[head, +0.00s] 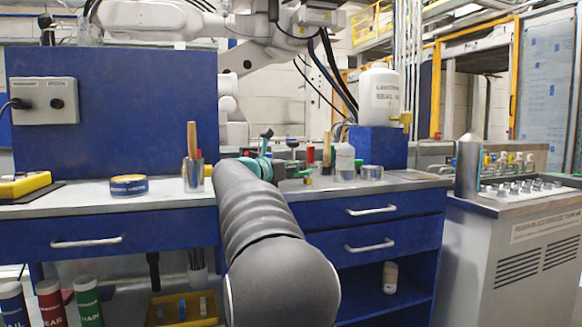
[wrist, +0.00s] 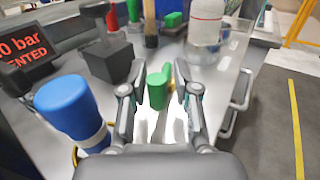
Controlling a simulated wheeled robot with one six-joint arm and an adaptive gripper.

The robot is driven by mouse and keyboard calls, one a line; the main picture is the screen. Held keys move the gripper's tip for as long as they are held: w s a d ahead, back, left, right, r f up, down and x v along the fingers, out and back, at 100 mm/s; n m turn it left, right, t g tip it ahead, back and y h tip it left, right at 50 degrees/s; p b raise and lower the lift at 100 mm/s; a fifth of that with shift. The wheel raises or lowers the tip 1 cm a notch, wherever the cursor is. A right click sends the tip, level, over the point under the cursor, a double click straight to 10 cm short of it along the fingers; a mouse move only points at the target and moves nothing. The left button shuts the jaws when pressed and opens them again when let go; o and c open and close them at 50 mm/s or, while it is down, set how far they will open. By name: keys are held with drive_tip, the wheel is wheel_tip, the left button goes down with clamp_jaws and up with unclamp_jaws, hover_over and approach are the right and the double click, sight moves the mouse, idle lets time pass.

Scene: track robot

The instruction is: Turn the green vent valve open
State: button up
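My gripper (wrist: 160,80) is open, with one dark finger on each side of the green part. Small gaps show between the fingers and the green part, so I see no grip on it. In the head view my arm hides most of the gripper; a small green piece (head: 304,174) shows just right of it on the bench. I cannot tell whether it is the same part.
A dark display (wrist: 28,48) reads "0 bar" and "...ENTED". A blue cylinder (wrist: 70,108) stands close at left. Drawer handles (head: 370,210) project from the bench front.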

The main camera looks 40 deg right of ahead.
drive_tip(key=shift+w+a, duration=0.15)
drive_tip(key=shift+a, duration=0.1)
drive_tip(key=shift+a, duration=0.25)
drive_tip(key=a, duration=0.3)
drive_tip(key=s+a, duration=0.1)
drive_tip(key=a, duration=0.2)
drive_tip(key=shift+s+a, duration=0.15)
drive_tip(key=shift+a, duration=0.2)
